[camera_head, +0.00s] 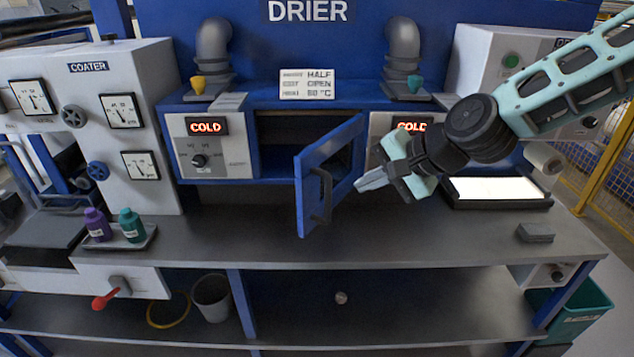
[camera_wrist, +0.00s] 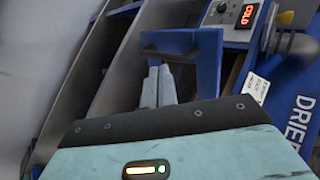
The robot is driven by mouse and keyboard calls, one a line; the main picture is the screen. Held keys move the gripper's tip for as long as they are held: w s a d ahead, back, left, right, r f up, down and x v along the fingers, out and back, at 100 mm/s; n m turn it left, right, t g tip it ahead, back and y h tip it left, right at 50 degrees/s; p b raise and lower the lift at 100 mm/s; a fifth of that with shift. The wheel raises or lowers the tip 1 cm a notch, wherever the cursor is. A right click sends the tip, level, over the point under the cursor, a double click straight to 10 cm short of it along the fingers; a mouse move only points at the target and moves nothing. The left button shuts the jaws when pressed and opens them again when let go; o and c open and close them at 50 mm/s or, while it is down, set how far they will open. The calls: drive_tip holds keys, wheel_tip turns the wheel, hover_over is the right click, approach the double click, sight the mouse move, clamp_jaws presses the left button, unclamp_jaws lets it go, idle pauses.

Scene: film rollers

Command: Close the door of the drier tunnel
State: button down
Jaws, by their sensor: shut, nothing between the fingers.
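The blue drier tunnel door (camera_head: 330,172) stands open, swung out toward me from its hinge side at the right of the opening. Its dark handle (camera_head: 321,195) is on the face turned left. The tunnel opening (camera_head: 283,135) shows dark and empty in front. My gripper (camera_head: 358,187) is shut and empty, just right of the door near its right face; I cannot tell whether it touches. In the wrist view my gripper's fingers (camera_wrist: 159,72) are together, pointing at the blue door (camera_wrist: 190,48), which is partly hidden behind them.
Two panels reading COLD flank the opening; the left one (camera_head: 208,145) is clear, and my arm partly covers the right one. A lit white panel (camera_head: 495,188) lies at right. A tray with two bottles (camera_head: 120,240) stands at left. The middle of the grey bench (camera_head: 240,230) is free.

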sight(305, 197)
drive_tip(key=shift+w+a+r+p+x, duration=0.25)
drive_tip(key=shift+p+x, duration=0.45)
drive_tip(key=shift+x, duration=1.45)
drive_tip(key=shift+w+a+r+p+x, duration=0.1)
drive_tip(key=shift+a+r+p+x, duration=0.5)
drive_tip(key=shift+x, duration=1.55)
drive_tip(key=shift+w+d+r+p+x, duration=0.15)
drive_tip(key=shift+p+x, duration=0.7)
drive_tip(key=shift+x, duration=1.3)
drive_tip(key=shift+a, duration=0.1)
drive_tip(key=shift+a, duration=0.1)
